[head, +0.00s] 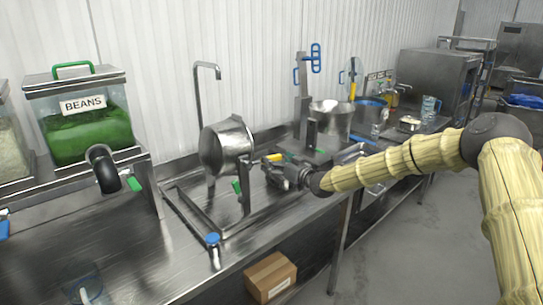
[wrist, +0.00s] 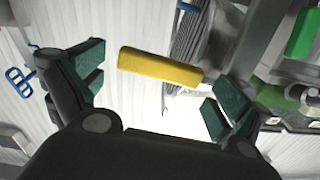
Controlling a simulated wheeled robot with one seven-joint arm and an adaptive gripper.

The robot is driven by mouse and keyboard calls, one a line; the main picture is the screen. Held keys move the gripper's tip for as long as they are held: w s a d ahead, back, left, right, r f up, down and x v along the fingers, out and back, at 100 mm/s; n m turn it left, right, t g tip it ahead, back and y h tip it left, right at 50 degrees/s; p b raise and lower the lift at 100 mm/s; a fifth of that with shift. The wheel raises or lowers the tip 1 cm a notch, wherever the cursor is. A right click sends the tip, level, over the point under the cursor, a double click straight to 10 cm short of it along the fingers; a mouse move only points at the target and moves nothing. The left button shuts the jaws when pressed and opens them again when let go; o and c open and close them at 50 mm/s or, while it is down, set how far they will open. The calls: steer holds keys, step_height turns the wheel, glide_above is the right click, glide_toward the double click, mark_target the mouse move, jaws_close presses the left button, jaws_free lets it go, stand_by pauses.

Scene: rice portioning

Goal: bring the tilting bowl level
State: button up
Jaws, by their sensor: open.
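The tilting bowl (head: 226,147) is a shiny metal bowl in a frame on the steel bench in the head view. It is tilted over, its rim leaning to the right. A yellow handle (head: 274,157) shows just right of it, close to my gripper (head: 272,168). In the wrist view the yellow handle (wrist: 160,68) lies across the gap between the green-padded fingers of my gripper (wrist: 155,90). The fingers are spread apart and the handle is not clamped. I cannot tell whether a finger touches it.
A bin of green beans (head: 88,125) with a black spout stands at the left. A cardboard box (head: 271,277) sits below the bench. The floor at the right is clear.

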steer(key=shift+p+x, duration=0.3)
steer(key=shift+x, duration=1)
steer(key=c, duration=1.3)
steer(key=shift+r, duration=0.1)
